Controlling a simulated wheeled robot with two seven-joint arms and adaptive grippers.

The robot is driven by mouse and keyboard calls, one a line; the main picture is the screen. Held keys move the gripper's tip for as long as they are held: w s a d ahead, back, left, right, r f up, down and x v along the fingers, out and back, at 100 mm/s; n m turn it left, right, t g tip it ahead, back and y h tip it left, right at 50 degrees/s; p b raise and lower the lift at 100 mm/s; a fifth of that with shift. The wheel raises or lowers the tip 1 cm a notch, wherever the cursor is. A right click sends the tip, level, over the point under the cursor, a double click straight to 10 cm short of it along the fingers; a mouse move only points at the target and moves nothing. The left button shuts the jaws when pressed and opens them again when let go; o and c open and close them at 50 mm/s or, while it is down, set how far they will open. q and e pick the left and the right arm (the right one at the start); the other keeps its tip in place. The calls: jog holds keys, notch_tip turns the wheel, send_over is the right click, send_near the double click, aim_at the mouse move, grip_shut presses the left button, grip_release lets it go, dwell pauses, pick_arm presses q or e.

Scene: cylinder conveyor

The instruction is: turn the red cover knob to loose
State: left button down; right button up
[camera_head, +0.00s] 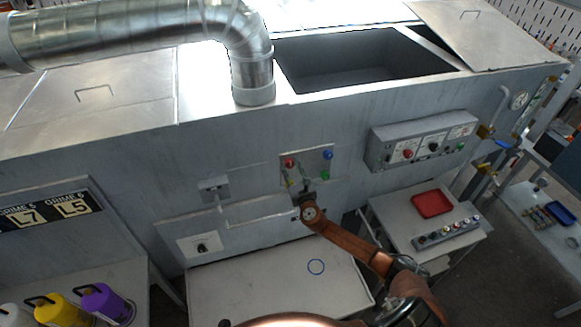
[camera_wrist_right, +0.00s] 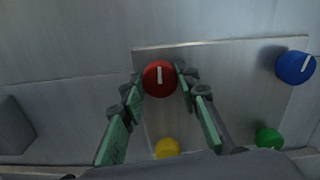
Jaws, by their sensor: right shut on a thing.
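The red cover knob (camera_wrist_right: 160,78) is round with a white pointer line that stands upright in the right wrist view. It also shows in the head view (camera_head: 289,163) at the top left of a small metal panel (camera_head: 308,163). My right gripper (camera_wrist_right: 161,82) has its two green fingers on the left and right sides of the red knob and is shut on it. In the head view the right gripper (camera_head: 297,180) reaches up to the panel from below. My left gripper is not in view.
The panel also bears a blue knob (camera_wrist_right: 296,66), a green knob (camera_wrist_right: 269,138) and a yellow knob (camera_wrist_right: 167,148). A grey control box (camera_head: 421,141) sticks out to the right. A table (camera_head: 290,290) stands below; a red tray (camera_head: 432,204) lies on a side table.

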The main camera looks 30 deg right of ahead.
jog(key=shift+f, duration=0.1)
jog(key=o, duration=1.2)
jog(key=shift+c, duration=0.2)
jog(key=shift+s, duration=0.1)
jog(key=v, duration=1.1)
jog(key=shift+s+a, duration=0.2)
jog(key=shift+s, duration=0.2)
